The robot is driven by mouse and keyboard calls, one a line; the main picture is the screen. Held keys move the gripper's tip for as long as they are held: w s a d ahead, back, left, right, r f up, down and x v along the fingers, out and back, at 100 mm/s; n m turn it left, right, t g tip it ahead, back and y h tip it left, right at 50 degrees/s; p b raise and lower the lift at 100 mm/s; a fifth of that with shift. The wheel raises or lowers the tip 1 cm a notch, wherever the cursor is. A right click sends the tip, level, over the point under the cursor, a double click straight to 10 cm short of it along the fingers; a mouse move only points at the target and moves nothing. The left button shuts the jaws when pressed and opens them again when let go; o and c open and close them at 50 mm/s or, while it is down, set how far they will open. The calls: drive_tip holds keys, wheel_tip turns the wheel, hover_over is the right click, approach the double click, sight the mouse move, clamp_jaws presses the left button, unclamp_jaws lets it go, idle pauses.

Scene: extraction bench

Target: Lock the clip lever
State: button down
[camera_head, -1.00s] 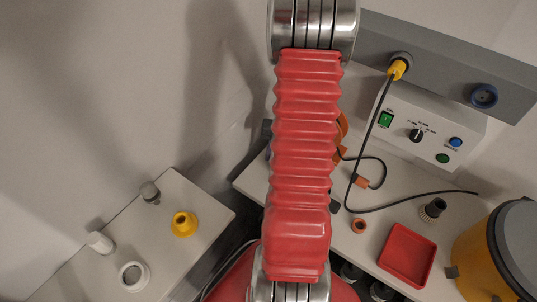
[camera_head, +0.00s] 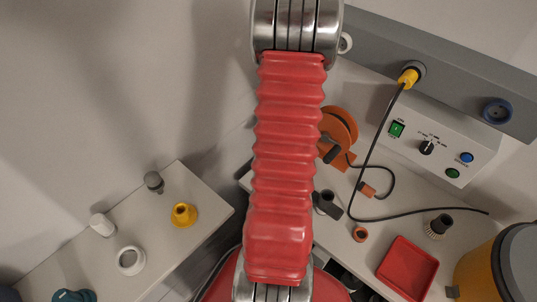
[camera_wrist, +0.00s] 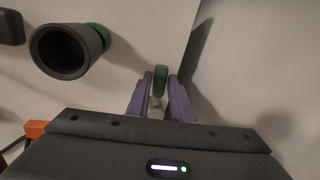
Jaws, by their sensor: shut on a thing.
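In the wrist view, a small upright green piece (camera_wrist: 160,80), which looks like the clip lever, stands between the purple fingertips of my gripper (camera_wrist: 159,92). My gripper is shut on it. The lower part of the piece is hidden between the fingers. A dark round open-mouthed cup or nozzle (camera_wrist: 66,50) with a green part (camera_wrist: 99,34) behind it is to the left, apart from the fingers. In the head view my red-sleeved arm fills the middle, and neither my gripper nor the green piece can be made out.
The right bench holds an orange reel (camera_head: 338,130), a white control box (camera_head: 437,140), a black cable (camera_head: 365,165), a red tray (camera_head: 408,268) and a dark brush-like piece (camera_head: 438,226). The left bench holds a yellow fitting (camera_head: 183,214) and a white ring (camera_head: 131,261).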

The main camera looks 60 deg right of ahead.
drive_tip(key=shift+w+d+r+m, duration=0.1)
drive_tip(key=shift+w+d+m, duration=0.1)
drive_tip(key=shift+w+m, duration=0.15)
drive_tip(key=shift+m, duration=0.35)
drive_tip(key=c, duration=1.9)
unclamp_jaws()
drive_tip(key=o, duration=0.3)
drive_tip(key=shift+a, duration=0.1)
drive_tip(key=s+r, duration=0.1)
drive_tip(key=r, duration=0.8)
drive_tip(key=s+r, duration=0.1)
drive_tip(key=r, duration=0.3)
drive_tip(key=shift+s+a+r, duration=0.15)
drive_tip(key=shift+s+a, duration=0.15)
drive_tip(key=shift+s, duration=0.05)
